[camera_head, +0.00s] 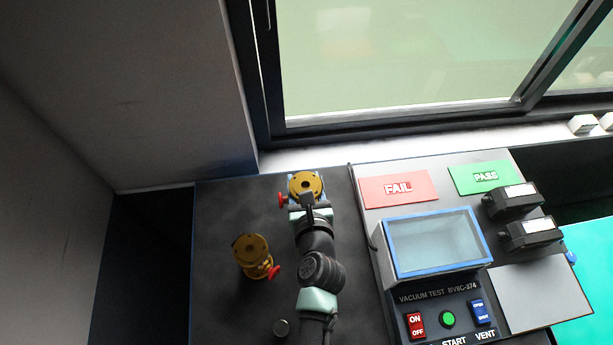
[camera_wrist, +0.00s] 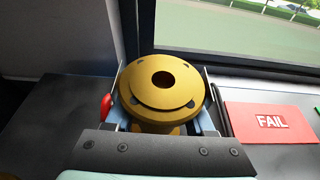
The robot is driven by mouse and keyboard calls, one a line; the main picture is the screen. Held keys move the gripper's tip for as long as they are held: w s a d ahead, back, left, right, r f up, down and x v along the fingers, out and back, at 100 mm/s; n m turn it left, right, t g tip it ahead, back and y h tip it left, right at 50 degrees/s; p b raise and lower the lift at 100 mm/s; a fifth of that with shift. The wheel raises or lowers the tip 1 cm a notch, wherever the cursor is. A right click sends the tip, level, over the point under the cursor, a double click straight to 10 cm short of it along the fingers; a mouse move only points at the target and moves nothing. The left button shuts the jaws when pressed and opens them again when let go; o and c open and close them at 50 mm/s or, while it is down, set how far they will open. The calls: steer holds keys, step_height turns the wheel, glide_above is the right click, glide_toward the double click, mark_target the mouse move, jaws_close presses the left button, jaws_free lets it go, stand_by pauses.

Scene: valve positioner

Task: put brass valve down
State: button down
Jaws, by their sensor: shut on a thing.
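A brass valve (camera_wrist: 162,85) with a round flange, a centre hole and a red handle (camera_wrist: 106,106) is between the fingers of my gripper (camera_wrist: 163,112) in the wrist view. My gripper is shut on it. In the head view the held brass valve (camera_head: 306,186) is at the back of the dark worktop (camera_head: 220,215), near the window wall. Its underside is hidden, so I cannot tell whether it touches the worktop. A second brass valve (camera_head: 252,256) with a red handle stands on the worktop to the left of my arm.
The vacuum test box (camera_head: 438,243) with its clear lid is on the right. A red FAIL pad (camera_head: 398,189) and a green PASS pad (camera_head: 483,177) lie behind it. Two black devices (camera_head: 513,200) are farther right. The worktop's left part is clear around the second valve.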

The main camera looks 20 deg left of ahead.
steer(key=shift+w+f+b, duration=0.2)
steer(key=shift+f+b, duration=0.7)
steer(key=shift+f, duration=0.85)
steer(key=shift+f, duration=0.1)
steer(key=shift+f, duration=0.1)
steer(key=shift+c, duration=1.3)
jaws_free()
steer(key=shift+s+f, duration=0.15)
steer(key=shift+s, duration=0.05)
steer(key=shift+r, duration=0.2)
steer(key=v, duration=1.2)
